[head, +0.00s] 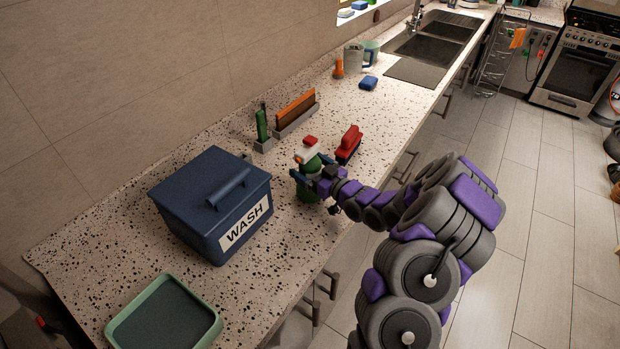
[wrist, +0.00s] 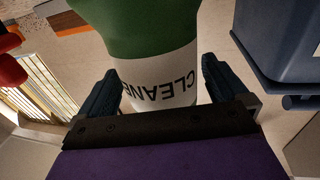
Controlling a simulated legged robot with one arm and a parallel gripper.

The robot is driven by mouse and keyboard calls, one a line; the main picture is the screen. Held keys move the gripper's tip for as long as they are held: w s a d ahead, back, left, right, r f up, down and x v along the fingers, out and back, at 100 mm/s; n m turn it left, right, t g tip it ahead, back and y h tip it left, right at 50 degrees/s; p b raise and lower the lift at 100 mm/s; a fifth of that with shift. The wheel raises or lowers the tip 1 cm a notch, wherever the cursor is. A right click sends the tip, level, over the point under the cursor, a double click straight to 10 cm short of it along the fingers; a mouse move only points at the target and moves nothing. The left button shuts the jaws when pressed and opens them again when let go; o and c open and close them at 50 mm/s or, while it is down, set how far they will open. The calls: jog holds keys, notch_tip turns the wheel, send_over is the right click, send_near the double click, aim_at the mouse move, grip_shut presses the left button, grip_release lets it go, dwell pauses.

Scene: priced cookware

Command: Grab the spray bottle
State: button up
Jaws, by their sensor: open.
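The spray bottle (head: 308,160) stands on the speckled counter, green with a white and red spray head. In the wrist view its green body and white label reading "CLEANE..." (wrist: 165,85) fill the upper middle. My gripper (head: 308,182) is at the bottle in the head view, partly hiding its body. In the wrist view my gripper (wrist: 163,88) is open, with one dark finger on each side of the bottle's label. A gap shows beside the label on the left; contact on the right is hard to tell.
A blue WASH bin (head: 195,205) stands left of the bottle. A red brush (head: 349,143) is close on the right. Behind are a green bottle (head: 262,123) and an orange board in a holder (head: 295,110). A green-rimmed tray (head: 205,335) lies at the front left.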

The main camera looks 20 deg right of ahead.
jog(key=shift+x, duration=0.85)
jog(key=shift+c, duration=0.3)
jog(key=c, duration=1.3)
